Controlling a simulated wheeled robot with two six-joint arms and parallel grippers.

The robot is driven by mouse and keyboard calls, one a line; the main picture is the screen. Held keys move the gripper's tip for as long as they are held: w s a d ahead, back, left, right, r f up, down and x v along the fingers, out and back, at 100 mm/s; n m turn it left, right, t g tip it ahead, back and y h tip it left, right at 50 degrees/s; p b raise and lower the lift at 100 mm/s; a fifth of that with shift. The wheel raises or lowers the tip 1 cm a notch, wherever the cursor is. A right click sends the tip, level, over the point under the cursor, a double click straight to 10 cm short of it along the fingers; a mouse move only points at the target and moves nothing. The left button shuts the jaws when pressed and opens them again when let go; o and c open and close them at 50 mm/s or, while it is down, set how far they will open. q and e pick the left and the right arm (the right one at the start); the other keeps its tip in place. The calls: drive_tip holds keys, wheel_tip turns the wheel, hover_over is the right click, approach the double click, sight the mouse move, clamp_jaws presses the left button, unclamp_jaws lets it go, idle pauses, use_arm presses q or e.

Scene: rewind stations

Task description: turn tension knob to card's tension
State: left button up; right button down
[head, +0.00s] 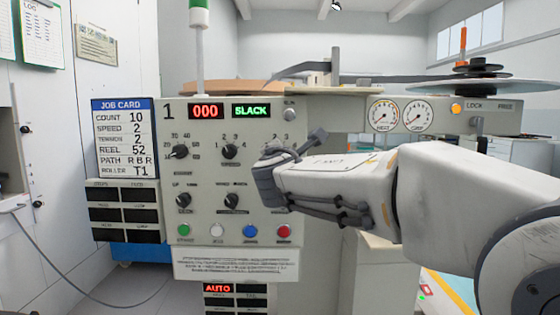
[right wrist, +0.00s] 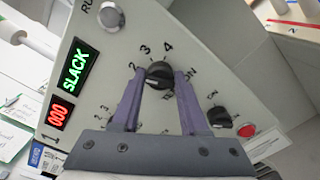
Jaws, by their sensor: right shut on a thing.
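The job card (head: 124,138) on the left reads TENSION 2, with COUNT 10, SPEED 2 and REEL 52. My right gripper (right wrist: 158,88) is shut on a black knob (right wrist: 160,73), one finger on each side. The dial around it shows 2, 3 and 4. I cannot tell which mark its pointer faces. In the head view my right gripper (head: 277,165) covers this knob, at the right of the upper knob row. The green display (head: 252,111) reads SLACK and the red display (head: 206,111) reads 000. My left gripper is not in view.
Other black knobs (head: 230,151) sit left of my gripper on the panel (head: 236,215). Green, white, blue and red buttons (head: 284,230) line its lower part. Two gauges (head: 383,114) and a reel (head: 480,84) are to the right.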

idle(0.4)
drive_tip(key=shift+c, duration=2.3)
unclamp_jaws()
drive_tip(key=shift+s, duration=0.1)
drive_tip(key=s, duration=1)
drive_tip(key=shift+s+p, duration=0.15)
drive_tip(key=shift+p, duration=0.25)
